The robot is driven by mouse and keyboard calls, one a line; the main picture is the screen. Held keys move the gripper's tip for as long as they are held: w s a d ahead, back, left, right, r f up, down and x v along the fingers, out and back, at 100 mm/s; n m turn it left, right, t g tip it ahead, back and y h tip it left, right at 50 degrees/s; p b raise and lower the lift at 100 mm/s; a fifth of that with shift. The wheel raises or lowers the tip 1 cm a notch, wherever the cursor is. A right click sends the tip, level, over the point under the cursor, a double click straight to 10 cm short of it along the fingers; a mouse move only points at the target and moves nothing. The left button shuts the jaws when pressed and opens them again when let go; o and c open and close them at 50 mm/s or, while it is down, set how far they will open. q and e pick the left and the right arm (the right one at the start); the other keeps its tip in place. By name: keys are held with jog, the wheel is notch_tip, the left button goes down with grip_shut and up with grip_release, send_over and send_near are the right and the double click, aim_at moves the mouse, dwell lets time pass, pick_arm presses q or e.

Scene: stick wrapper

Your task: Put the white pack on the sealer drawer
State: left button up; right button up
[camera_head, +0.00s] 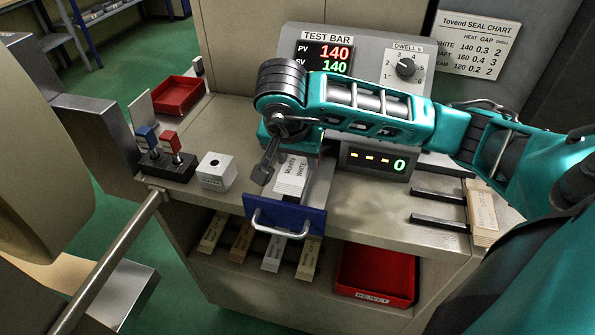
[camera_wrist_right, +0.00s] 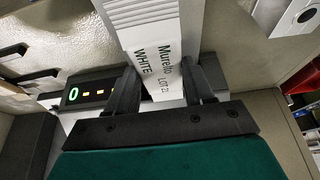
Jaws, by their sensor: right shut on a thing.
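I cannot tell whether the pack touches the drawer floor. My right gripper (camera_head: 279,160) is above the drawer, partly hidden by its own wrist. In the right wrist view, the gripper (camera_wrist_right: 158,88) has a dark finger on each side of the pack (camera_wrist_right: 153,55) and is shut on it, with the lettering facing the camera. My left gripper is not in view.
The sealer panel (camera_head: 421,55) with dial and displays stands behind. A white block (camera_head: 216,171) and a black switch box (camera_head: 167,166) sit left of the drawer. Several packs lie on the shelf below, beside a red bin (camera_head: 376,272). Another red tray (camera_head: 177,95) is back left.

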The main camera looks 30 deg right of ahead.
aim_at(296, 165)
notch_tip(296, 165, down, 4)
jog(key=shift+r+b, duration=0.1)
jog(key=shift+b, duration=1.05)
jog(key=shift+r, duration=0.1)
jog(key=o, duration=1)
